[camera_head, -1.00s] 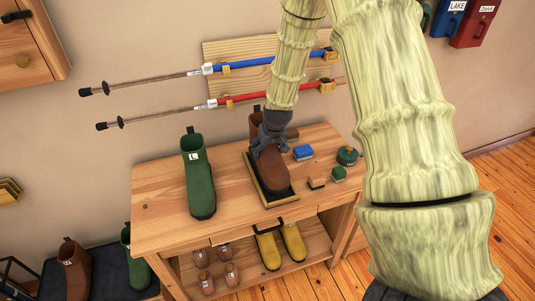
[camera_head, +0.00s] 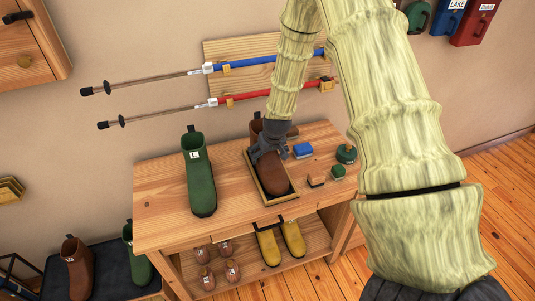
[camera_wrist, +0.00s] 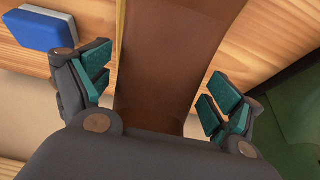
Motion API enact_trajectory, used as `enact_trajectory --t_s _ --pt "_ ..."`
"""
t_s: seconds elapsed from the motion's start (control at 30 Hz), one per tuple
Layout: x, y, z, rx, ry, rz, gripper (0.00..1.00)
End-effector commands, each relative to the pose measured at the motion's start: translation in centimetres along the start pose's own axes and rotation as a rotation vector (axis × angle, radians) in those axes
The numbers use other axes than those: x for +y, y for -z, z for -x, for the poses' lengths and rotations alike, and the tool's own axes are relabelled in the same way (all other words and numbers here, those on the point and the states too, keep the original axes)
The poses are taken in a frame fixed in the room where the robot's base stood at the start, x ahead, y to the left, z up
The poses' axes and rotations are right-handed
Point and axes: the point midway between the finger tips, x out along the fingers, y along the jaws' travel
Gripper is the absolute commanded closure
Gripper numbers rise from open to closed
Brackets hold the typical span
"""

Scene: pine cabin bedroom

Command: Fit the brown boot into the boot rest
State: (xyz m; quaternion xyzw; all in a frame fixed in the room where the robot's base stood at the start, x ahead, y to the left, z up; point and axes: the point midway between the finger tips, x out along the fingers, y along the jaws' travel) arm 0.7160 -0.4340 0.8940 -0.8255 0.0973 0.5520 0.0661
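The brown boot (camera_head: 273,176) stands in the dark, wood-edged boot rest (camera_head: 290,194) on the bench, toe toward the front. In the head view my gripper (camera_head: 267,149) is at the boot's shaft and hides part of it. In the wrist view the boot's brown shaft (camera_wrist: 160,60) runs between the teal finger pads of my gripper (camera_wrist: 158,98). How fully the boot sits in the rest is partly hidden.
A green boot (camera_head: 199,175) stands left of the rest on the bench (camera_head: 160,212). A blue block (camera_head: 303,150), small brushes and a green tin (camera_head: 346,154) lie to the right. Ski poles hang on the wall behind. Yellow boots (camera_head: 268,246) stand on the shelf below.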

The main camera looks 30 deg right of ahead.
Motion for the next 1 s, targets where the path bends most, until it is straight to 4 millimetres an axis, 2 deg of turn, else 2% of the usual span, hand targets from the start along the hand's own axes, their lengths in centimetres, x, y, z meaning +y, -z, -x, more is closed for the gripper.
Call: enact_trajectory --t_s 0.47,0.67,1.0 --pt "0.0 0.1 0.4 0.001 0.0 0.0 0.01" --pt "0.0 0.2 2.1 0.002 0.0 0.001 0.01" --pt "0.0 0.1 6.1 0.002 0.0 0.0 0.01"
